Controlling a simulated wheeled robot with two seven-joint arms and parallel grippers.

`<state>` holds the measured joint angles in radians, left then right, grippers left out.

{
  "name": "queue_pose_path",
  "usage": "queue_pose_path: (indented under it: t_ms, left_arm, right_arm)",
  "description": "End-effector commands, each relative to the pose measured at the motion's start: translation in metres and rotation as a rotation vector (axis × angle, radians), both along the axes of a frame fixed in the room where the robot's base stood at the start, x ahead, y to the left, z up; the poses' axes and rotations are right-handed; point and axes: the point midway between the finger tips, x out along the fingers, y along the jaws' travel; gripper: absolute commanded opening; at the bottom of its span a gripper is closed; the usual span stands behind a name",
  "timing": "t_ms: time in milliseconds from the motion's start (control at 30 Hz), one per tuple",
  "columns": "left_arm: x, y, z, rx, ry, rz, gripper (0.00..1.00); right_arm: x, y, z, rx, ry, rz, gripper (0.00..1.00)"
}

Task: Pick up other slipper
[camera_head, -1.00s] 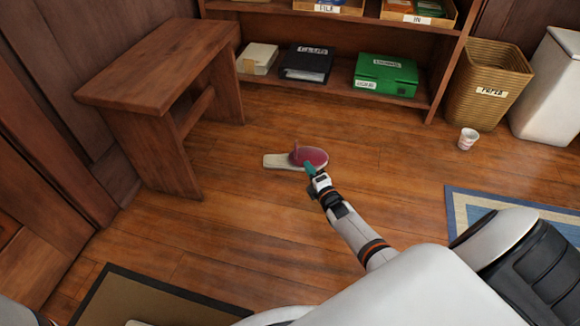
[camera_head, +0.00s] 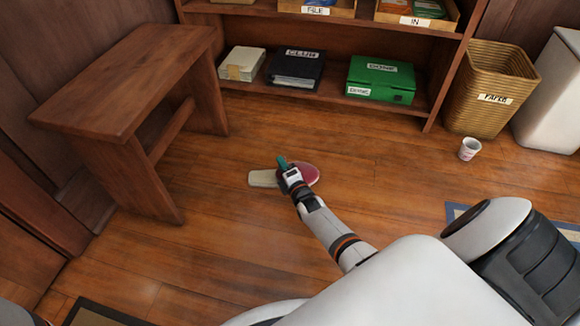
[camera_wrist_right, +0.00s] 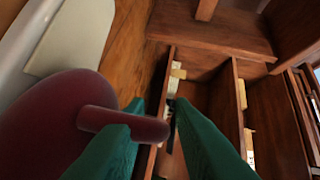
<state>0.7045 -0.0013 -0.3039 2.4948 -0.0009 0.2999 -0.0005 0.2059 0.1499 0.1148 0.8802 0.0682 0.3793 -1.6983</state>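The slipper, with a pale sole and dark red upper (camera_head: 312,174), lies on the wood floor in the middle of the head view. My right gripper (camera_head: 283,163) is over its middle and hides part of it. In the right wrist view the red upper (camera_wrist_right: 40,125) and pale insole (camera_wrist_right: 75,35) fill the left side. A red raised piece of the upper (camera_wrist_right: 125,123) reaches across toward the gap between the teal fingers of my right gripper (camera_wrist_right: 158,105). The fingers are apart; whether they touch that piece is unclear. My left gripper is not in view.
A wooden bench (camera_head: 125,75) stands to the left. A bookcase shelf (camera_head: 325,98) with a green box (camera_head: 381,80) and binders is behind. A wicker basket (camera_head: 490,90) and a small cup (camera_head: 469,149) are at the right. Floor around the slipper is clear.

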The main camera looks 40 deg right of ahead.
Motion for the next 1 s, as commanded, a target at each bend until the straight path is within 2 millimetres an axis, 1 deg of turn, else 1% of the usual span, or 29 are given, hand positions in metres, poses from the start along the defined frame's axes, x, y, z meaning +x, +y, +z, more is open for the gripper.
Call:
queue_pose_path:
  t_ms: [100, 233, 600, 733, 867, 1000]
  left_arm:
    - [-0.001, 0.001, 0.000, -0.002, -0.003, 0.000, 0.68]
    - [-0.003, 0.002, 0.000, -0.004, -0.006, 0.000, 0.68]
    - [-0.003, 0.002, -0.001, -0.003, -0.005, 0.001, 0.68]
    - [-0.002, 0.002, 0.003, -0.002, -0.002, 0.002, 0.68]
    - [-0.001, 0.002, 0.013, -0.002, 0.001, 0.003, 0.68]
    - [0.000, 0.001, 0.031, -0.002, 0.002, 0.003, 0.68]
  right_arm:
    - [0.000, 0.000, 0.000, 0.000, 0.000, 0.000, 0.22]
    - [0.000, 0.000, 0.000, 0.000, 0.000, 0.000, 0.00]
    - [0.000, -0.001, 0.001, 0.001, -0.002, 0.000, 0.00]
    - [0.000, -0.001, 0.005, 0.002, -0.002, 0.000, 0.00]
    - [0.000, -0.001, 0.016, 0.003, -0.002, 0.000, 0.00]
    - [0.000, 0.000, 0.038, 0.002, -0.003, 0.000, 0.00]
